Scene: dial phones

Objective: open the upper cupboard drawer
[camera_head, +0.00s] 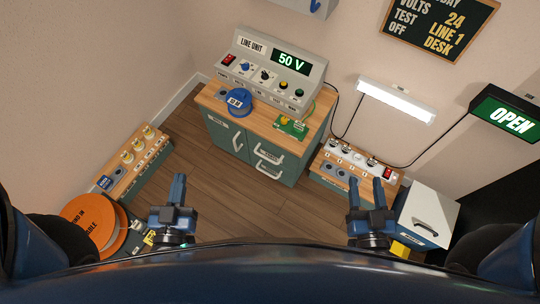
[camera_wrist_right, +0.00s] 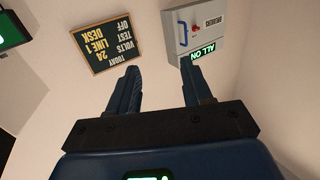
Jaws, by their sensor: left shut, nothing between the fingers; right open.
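The green cupboard (camera_head: 222,139) with a wooden top stands at the back centre in the head view. Its upper drawer has a pale handle (camera_head: 268,155), and a second handle (camera_head: 264,172) sits below it. Both drawers look shut. A door with its own handle (camera_head: 237,141) is left of them. My left gripper (camera_head: 174,190) is shut and empty, low in the view, in front of the cupboard and apart from it. My right gripper (camera_head: 367,192) is open and empty, right of the drawers and apart from them. Its open fingers also show in the right wrist view (camera_wrist_right: 160,90).
A low bench (camera_head: 328,167) is at right, near a white box (camera_head: 428,215). Another bench (camera_head: 128,165) and orange disc (camera_head: 88,222) are at left. Floor before the cupboard is clear.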

